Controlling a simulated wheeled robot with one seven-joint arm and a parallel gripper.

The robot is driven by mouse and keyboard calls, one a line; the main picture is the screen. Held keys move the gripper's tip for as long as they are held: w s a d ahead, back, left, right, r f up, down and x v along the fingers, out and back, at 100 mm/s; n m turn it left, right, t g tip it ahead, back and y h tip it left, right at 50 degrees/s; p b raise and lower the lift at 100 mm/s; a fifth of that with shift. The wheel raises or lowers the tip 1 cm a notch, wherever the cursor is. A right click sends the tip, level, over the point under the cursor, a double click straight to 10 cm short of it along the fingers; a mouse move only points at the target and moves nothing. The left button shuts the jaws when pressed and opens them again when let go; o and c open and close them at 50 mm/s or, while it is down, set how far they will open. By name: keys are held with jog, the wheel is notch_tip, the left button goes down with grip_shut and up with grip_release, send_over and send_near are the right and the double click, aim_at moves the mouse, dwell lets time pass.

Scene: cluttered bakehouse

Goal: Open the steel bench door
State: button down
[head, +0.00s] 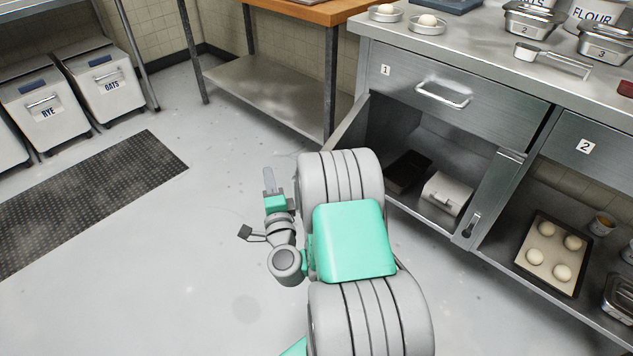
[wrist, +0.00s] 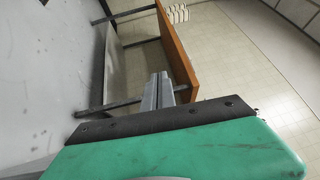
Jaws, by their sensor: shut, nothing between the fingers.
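The steel bench (head: 545,95) stands at the right in the head view. Its door (head: 347,132), below the drawer marked 1, stands swung out at the left side of the compartment, seen nearly edge-on. Part of it is hidden behind my arm. The opening shows a dark tray-like box and a pale box inside. My gripper (head: 268,180) is over the floor, left of the door and apart from it. Its fingers are together and empty. The wrist view shows the closed fingers (wrist: 158,90) but not clearly the door.
A wood-topped table (head: 300,10) with a lower steel shelf (head: 265,90) stands behind. The drawer handle (head: 443,95) juts from the bench. RYE (head: 45,108) and OATS (head: 108,82) bins and a dark mat (head: 90,195) are at left. Floor around my gripper is clear.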

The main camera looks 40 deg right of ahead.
jog(key=w+d+r+n+g+y+p, duration=0.15)
jog(key=d+r+n+y+p, duration=0.3)
jog(key=r+n+y, duration=0.5)
jog(key=s+d+g+y+p, duration=0.15)
jog(key=s+d+g, duration=0.35)
jog(key=s, duration=0.6)
jog(key=s+d+g+y+p, duration=0.1)
jog(key=s+d+g+p, duration=0.15)
jog(key=s+d, duration=0.6)
jog(key=w+a+f+b, duration=0.4)
jog(key=w+a+f, duration=0.2)
jog(key=w+a, duration=0.1)
jog(key=shift+w+a+f+b, duration=0.2)
jog(key=shift+w+b, duration=0.1)
jog(key=shift+w, duration=0.2)
jog(key=shift+n, duration=0.25)
